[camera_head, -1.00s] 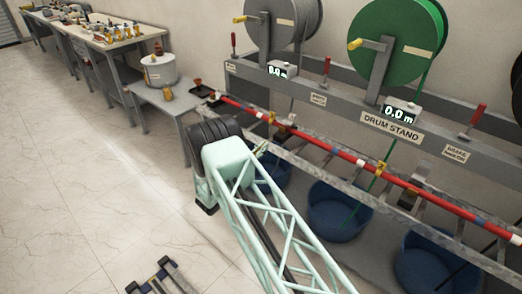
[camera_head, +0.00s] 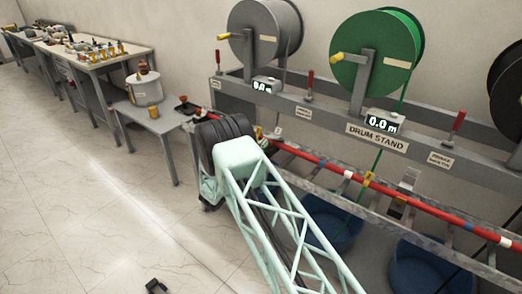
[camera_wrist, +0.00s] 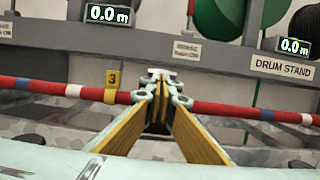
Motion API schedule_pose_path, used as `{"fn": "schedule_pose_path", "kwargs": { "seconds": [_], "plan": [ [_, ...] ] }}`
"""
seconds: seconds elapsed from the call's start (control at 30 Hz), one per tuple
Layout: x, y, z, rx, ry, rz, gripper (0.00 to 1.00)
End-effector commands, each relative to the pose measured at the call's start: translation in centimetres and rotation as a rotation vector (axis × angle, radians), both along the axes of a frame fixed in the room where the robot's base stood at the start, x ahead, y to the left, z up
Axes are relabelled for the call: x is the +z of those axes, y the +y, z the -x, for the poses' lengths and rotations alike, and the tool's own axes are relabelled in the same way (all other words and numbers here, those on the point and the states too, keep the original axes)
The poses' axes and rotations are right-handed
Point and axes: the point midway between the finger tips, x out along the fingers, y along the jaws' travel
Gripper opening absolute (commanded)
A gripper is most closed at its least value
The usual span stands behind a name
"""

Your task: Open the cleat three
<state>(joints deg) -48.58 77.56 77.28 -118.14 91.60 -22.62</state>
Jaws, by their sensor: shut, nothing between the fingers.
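In the wrist view a yellow tag marked 3 (camera_wrist: 112,79) stands on the red and banded rail (camera_wrist: 230,110), marking cleat three. My gripper (camera_wrist: 158,84) has its fingers together and empty. Its tips overlap the rail in the picture, just right of the tag; I cannot tell whether they touch it. The cleat's body is hard to make out behind the fingers. In the head view the red rail (camera_head: 310,160) runs along the front of the drum stand, and my arm hides the gripper.
The drum stand (camera_head: 425,150) carries a grey drum (camera_head: 262,30), a green drum (camera_head: 372,60) and red levers (camera_head: 309,86). Blue tubs (camera_head: 430,272) sit below. A small table (camera_head: 150,118) with a pot stands at the left. The floor at the left is mostly clear.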

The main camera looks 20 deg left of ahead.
Motion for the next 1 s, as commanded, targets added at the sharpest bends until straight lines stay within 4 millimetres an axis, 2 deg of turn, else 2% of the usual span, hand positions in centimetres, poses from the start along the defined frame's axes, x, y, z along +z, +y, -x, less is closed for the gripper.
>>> {"fn": "schedule_pose_path", "kwargs": {
  "seconds": [0.57,1.0],
  "plan": [
    [0.3,0.1,-0.1,0.001,0.003,-0.001,0.00],
    [1.0,1.6,0.7,0.018,0.046,-0.012,0.00]
  ]
}}
